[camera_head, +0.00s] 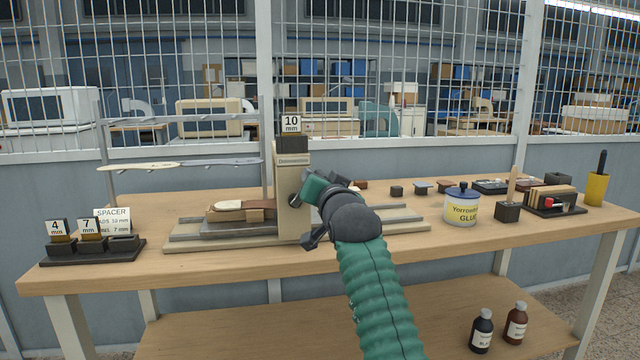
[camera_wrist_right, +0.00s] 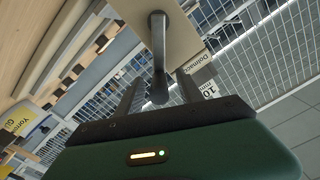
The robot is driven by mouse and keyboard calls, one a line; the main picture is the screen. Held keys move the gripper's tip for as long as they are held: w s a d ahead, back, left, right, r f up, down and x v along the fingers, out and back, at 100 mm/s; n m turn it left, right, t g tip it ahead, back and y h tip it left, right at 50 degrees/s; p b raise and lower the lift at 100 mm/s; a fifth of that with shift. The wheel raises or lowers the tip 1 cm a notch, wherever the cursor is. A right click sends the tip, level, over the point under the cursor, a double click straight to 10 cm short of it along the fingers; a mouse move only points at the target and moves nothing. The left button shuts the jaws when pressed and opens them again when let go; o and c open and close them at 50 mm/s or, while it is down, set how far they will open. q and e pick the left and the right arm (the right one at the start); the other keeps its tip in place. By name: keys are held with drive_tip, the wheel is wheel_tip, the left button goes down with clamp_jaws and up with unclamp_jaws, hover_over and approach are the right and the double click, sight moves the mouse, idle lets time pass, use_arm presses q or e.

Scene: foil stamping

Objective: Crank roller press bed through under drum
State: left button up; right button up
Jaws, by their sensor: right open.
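The roller press (camera_head: 291,160) stands mid-bench, a cream upright with a "10 mm" block on top. Its long grey bed (camera_head: 195,230) runs left and right through it. A brown piece with a pale top (camera_head: 240,207) lies on the bed left of the upright. The drum is not clearly visible. My right gripper (camera_head: 300,188) is at the front of the upright; its hand and arm hide part of the press. In the right wrist view, the grey crank (camera_wrist_right: 158,50) hangs between the open fingers of my right gripper (camera_wrist_right: 160,88); contact is unclear. My left gripper is out of view.
A spacer rack (camera_head: 92,247) with 4 mm and 7 mm blocks stands at left. A glue jar (camera_head: 461,207), stamp blocks and a yellow cup (camera_head: 596,188) stand at right. Two bottles (camera_head: 482,328) are on the lower shelf. A wire-mesh partition rises behind the bench.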

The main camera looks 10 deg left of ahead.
drive_tip(key=shift+s+f+b, duration=0.1)
drive_tip(key=shift+b, duration=0.2)
drive_tip(key=b+v, duration=1.6)
drive_tip(key=shift+s, duration=0.3)
